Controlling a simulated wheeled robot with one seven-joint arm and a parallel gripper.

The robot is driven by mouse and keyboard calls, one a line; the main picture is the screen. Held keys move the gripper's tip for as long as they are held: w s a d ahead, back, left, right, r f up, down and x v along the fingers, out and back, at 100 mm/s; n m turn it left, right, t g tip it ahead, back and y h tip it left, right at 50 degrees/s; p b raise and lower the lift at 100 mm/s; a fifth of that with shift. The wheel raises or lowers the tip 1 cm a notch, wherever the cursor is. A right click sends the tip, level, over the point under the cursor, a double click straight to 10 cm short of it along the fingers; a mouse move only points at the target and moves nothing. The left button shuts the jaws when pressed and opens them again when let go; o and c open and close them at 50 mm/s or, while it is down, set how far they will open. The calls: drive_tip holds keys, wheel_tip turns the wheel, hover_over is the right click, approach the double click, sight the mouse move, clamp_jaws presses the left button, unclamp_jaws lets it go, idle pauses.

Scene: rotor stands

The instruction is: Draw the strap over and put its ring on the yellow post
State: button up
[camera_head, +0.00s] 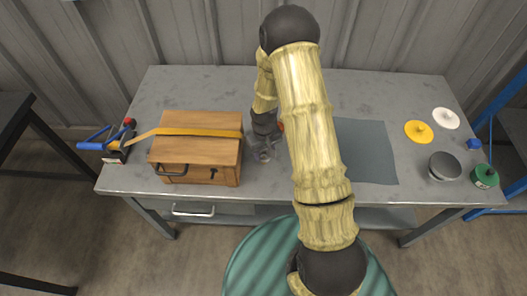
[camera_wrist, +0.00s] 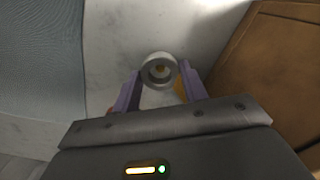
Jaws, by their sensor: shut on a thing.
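The yellow-orange strap (camera_head: 200,132) runs from the blue-handled ratchet (camera_head: 107,140) across the top of the wooden box (camera_head: 195,155) to its right edge. My gripper (camera_head: 264,150) is just right of the box, low over the table. In the wrist view my gripper (camera_wrist: 160,88) is shut on the grey ring (camera_wrist: 148,72), which lies between the fingertips. A bit of orange strap (camera_wrist: 181,91) shows beside the right finger. A small yellowish spot, perhaps the post's top, shows through the ring's hole. I cannot tell whether the ring sits around the post or above it.
The box (camera_wrist: 275,65) stands close on the right in the wrist view. A grey-blue mat (camera_head: 365,150) lies right of my arm. Farther right are a yellow disc (camera_head: 418,131), a white disc (camera_head: 446,118), a grey round dish (camera_head: 444,164) and a green bottle (camera_head: 485,177).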

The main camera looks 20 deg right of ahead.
drive_tip(key=shift+f+b, duration=0.7)
drive_tip(key=shift+f, duration=0.35)
idle(0.9)
drive_tip(key=o, duration=1.5)
drive_tip(key=shift+s, duration=0.1)
drive_tip(key=shift+r+p, duration=3.45)
drive_tip(key=shift+r, duration=1.1)
